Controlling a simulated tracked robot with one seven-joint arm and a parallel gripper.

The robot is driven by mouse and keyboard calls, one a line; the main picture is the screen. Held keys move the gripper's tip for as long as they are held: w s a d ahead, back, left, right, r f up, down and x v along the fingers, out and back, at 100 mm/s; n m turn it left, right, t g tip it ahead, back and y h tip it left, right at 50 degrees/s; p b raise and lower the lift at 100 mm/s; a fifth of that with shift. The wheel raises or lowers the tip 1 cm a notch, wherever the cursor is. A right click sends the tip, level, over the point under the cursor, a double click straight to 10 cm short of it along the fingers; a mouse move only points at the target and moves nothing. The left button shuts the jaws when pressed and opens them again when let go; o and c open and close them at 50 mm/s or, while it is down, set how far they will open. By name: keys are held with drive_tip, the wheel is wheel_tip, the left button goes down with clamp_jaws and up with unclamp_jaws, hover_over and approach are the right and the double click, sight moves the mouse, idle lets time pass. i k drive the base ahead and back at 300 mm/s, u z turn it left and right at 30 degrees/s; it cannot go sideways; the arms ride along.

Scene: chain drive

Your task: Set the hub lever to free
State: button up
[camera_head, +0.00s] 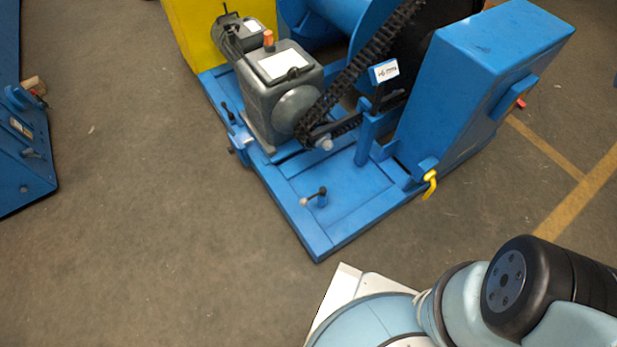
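The chain drive stands on a blue frame (345,218) in the middle of the picture. A black chain (362,62) runs from the small sprocket (322,143) beside the grey gearbox (283,75) up to a large dark wheel. A small dark lever with a pale knob (312,198) stands on the blue frame near its front corner. A yellow handle (430,184) hangs at the foot of the blue housing (483,75). No readable label shows which of these is the hub lever. My gripper is not in view; part of my arm fills the lower right.
Another blue machine (25,150) stands at the left edge. A yellow guard (192,30) is at the top behind the gearbox. A small dark lever (228,112) sits left of the gearbox. The floor (130,230) left of the frame is clear. Yellow lines (580,195) cross it at right.

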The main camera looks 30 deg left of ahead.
sight(322, 192)
drive_tip(key=z, duration=0.2)
drive_tip(key=i, duration=0.2)
drive_tip(key=u, duration=2.9)
drive_tip(key=k, duration=0.5)
drive_tip(key=z, duration=0.95)
drive_tip(key=i, duration=0.6)
drive_tip(key=u, duration=0.05)
